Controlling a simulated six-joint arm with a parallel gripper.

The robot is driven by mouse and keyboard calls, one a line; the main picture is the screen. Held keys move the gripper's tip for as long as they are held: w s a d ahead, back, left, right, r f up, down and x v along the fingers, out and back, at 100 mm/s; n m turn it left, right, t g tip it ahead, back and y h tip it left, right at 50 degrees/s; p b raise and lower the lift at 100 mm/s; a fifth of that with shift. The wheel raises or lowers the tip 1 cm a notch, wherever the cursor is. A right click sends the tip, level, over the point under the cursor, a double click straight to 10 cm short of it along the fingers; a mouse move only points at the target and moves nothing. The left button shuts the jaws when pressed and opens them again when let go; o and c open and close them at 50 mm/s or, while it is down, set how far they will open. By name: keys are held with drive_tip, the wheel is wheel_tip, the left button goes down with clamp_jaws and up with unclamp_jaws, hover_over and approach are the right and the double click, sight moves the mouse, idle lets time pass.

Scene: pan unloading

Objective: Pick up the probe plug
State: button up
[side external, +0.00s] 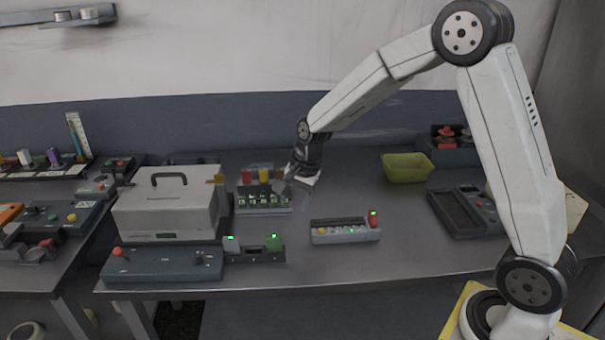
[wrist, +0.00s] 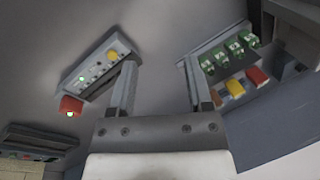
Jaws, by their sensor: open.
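I cannot tell for sure which thing is the probe plug. A rack (side external: 262,203) with several green-and-white sockets stands behind the table's middle, with a red block (side external: 247,176), a yellow block (side external: 264,175) and an orange block (side external: 279,173) along its back. In the wrist view the red block (wrist: 257,76) and the yellow block (wrist: 235,87) show at right, outside my fingers. My gripper (side external: 303,183) hangs above the table just right of the rack. In the wrist view my gripper (wrist: 159,64) is open, with only bare tabletop between the fingers.
A small grey panel (side external: 340,236) with a red lit block (side external: 373,218) lies in front of my gripper. A white case (side external: 165,210) stands left of the rack. A yellow-green bin (side external: 407,168) and a dark tray unit (side external: 455,212) are at right. Bare table lies between.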

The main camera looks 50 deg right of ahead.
sight(263, 196)
drive_tip(key=shift+w+d+f+m+t+y, duration=0.1)
drive_tip(key=shift+w+d+f+m+y, duration=0.25)
drive_tip(key=shift+w+d+m, duration=1.3)
drive_tip(key=shift+w+d+f+m+t+y, duration=0.1)
drive_tip(key=shift+w+d+f+m+y, duration=0.2)
drive_tip(key=shift+w+m, duration=2.55)
drive_tip(key=shift+w+d+f+m+t+y, duration=0.1)
drive_tip(key=shift+w+d+f+m+y, duration=0.25)
drive_tip(key=shift+w+d+m, duration=1.3)
drive_tip(key=shift+w+a+m, duration=0.35)
drive_tip(key=shift+w+a, duration=0.35)
drive_tip(key=shift+w, duration=0.1)
drive_tip(key=shift+x, duration=1.3)
drive_tip(key=shift+f, duration=0.1)
drive_tip(key=shift+s+x, duration=0.2)
drive_tip(key=shift+x, duration=2.25)
drive_tip(key=shift+f, duration=0.1)
clamp_jaws()
